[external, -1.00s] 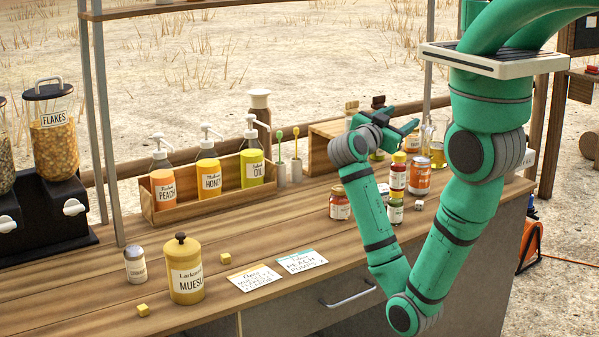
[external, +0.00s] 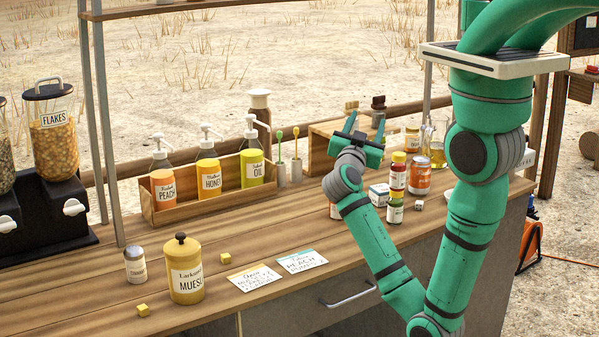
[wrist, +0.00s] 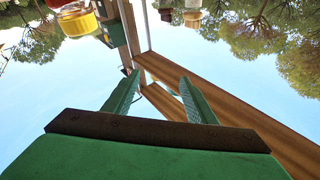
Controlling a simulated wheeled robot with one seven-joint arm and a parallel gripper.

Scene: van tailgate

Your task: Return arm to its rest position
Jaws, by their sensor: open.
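My green arm reaches over the right half of the wooden counter (external: 90,285), folded at the elbow near the counter's front edge. My gripper (external: 364,124) points up, above the counter and in front of the wooden crate at the back. Its two fingers stand apart with nothing between them. In the wrist view the gripper (wrist: 160,98) is also open and empty, with sky and wooden beams beyond the fingers. A jar behind my wrist is mostly hidden.
A pump-bottle rack (external: 212,200), a muesli jar (external: 186,275) and two cards (external: 302,261) are to the left.

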